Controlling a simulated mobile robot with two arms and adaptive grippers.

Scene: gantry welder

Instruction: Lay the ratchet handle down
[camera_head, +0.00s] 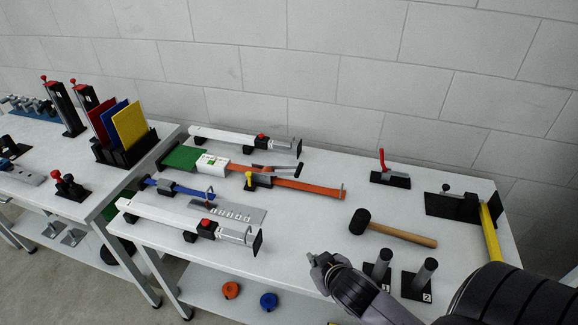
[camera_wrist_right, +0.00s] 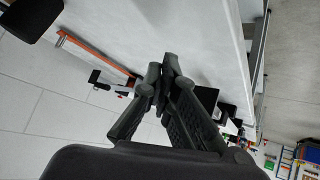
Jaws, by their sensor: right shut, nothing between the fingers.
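No part is marked as the ratchet handle, so I cannot tell for certain which it is. A red lever (camera_head: 382,159) stands roughly upright on a black base (camera_head: 390,179) at the back right of the table. My right gripper (camera_head: 316,259) is above the table's front edge, well apart from this lever. In the right wrist view its two fingers (camera_wrist_right: 169,68) are closed together with nothing between them. My left gripper is not in view.
A mallet (camera_head: 405,235) and two numbered posts (camera_head: 378,264) (camera_head: 425,273) lie near my right arm. A yellow-barred fixture (camera_head: 490,232) is at right.

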